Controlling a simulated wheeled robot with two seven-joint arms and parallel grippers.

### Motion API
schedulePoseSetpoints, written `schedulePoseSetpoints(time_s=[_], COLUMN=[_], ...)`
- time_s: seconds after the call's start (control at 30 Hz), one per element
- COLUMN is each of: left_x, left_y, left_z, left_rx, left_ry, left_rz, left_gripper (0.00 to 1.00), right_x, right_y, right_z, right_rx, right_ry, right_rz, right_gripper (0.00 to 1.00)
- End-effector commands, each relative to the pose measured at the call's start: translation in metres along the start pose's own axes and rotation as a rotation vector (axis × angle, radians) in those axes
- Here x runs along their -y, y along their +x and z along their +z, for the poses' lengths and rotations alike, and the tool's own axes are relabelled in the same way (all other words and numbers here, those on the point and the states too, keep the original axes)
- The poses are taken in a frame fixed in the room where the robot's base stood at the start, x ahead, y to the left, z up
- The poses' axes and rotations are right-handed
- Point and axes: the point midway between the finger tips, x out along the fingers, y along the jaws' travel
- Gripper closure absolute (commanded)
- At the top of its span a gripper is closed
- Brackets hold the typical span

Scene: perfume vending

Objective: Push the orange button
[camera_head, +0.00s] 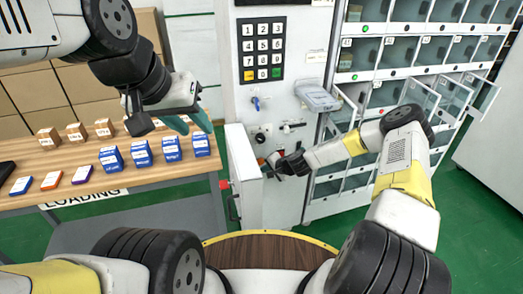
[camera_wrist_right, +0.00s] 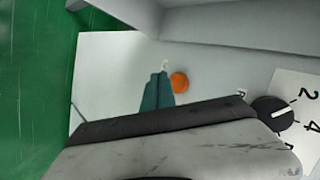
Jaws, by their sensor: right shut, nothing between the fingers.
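The orange button (camera_wrist_right: 179,83) is a small round disc on a pale panel in the right wrist view. My right gripper (camera_wrist_right: 161,74) is shut and empty. Its teal fingertips point at the panel just left of the button; I cannot tell whether they touch the panel. In the head view, my right gripper (camera_head: 268,169) is low at the front of the white machine (camera_head: 285,95), beside the open panel door. My left gripper (camera_head: 188,121) hangs above the table, empty, with its teal fingers apart.
A black dial (camera_wrist_right: 273,112) sits right of the button in the wrist view. An open white door (camera_head: 243,180) stands left of my right gripper. A wooden table (camera_head: 110,182) holds several blue boxes. Open locker doors (camera_head: 423,97) jut out at right.

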Motion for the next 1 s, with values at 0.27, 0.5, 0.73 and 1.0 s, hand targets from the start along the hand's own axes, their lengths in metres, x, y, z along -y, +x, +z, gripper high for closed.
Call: schedulePoseSetpoints(time_s=[0.27, 0.5, 0.73, 1.0], left_x=[0.0, 0.0, 0.0, 0.0], left_y=[0.0, 0.0, 0.0, 0.0], left_z=[0.0, 0.0, 0.0, 0.0], left_rx=[0.0, 0.0, 0.0, 0.0], left_ry=[0.0, 0.0, 0.0, 0.0], left_rz=[0.0, 0.0, 0.0, 0.0], left_gripper=[0.64, 0.64, 0.64, 0.64], right_x=[-0.015, -0.019, -0.019, -0.019], right_y=[-0.02, -0.027, -0.026, -0.026], right_z=[0.014, 0.019, 0.019, 0.019], right_rx=[0.0, 0.0, -0.001, 0.0], right_ry=[0.003, 0.001, 0.0, 0.0], right_rz=[0.001, -0.001, -0.001, -0.001], right_gripper=[1.0, 1.0, 1.0, 1.0])
